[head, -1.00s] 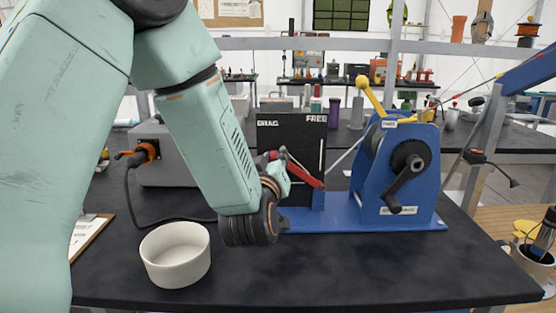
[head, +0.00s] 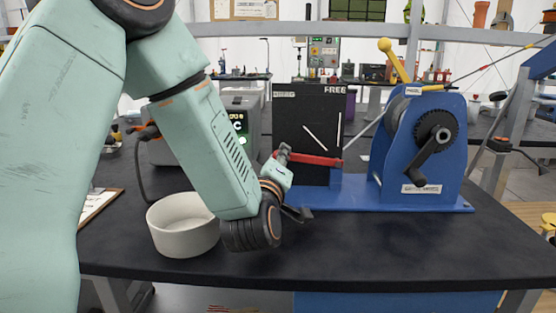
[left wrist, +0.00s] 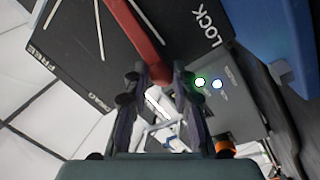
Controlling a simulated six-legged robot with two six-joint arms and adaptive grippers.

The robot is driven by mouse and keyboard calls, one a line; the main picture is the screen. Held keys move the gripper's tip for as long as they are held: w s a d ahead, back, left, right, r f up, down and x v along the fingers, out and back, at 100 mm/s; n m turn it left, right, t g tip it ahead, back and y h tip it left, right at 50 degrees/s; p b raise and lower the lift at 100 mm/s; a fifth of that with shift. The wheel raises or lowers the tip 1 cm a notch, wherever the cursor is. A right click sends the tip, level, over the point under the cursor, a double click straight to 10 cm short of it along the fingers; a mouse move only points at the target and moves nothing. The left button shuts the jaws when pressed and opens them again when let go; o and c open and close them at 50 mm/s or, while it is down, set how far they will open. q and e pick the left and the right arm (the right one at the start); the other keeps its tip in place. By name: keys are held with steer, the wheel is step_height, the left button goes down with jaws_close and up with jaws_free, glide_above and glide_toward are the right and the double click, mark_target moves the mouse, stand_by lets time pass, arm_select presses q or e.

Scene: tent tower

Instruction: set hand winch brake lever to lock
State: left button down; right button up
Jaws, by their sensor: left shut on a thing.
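The blue hand winch (head: 415,150) stands on the bench with its black crank and a yellow-knobbed lever. The red brake lever (head: 318,160) runs from a blue post leftward across a black panel (head: 300,115), nearly level with a slight rise to the left. My left gripper (head: 284,158) is shut on the lever's left end. In the left wrist view the red lever (left wrist: 142,35) runs down between the fingers (left wrist: 158,85). The panel there reads FREE, DRAG and LOCK (left wrist: 208,30); the lever lies between DRAG and LOCK. My right gripper is out of view.
A white bowl (head: 183,232) stands on the black bench (head: 360,245) close to my left forearm. A grey box (head: 180,145) with a lit display is behind the arm. A clipboard (head: 98,205) lies at left. The front bench area is clear.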

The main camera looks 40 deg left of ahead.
mark_target(282, 107)
arm_select(q)
steer(key=shift+d+f, duration=0.1)
steer(key=shift+f, duration=0.15)
steer(key=c, duration=1.1)
jaws_free()
steer(key=shift+w+d+r, duration=0.1)
steer(key=shift+r, duration=0.05)
steer(key=shift+c, duration=0.2)
step_height(282, 107, up, 10)
steer(key=shift+r, duration=0.1)
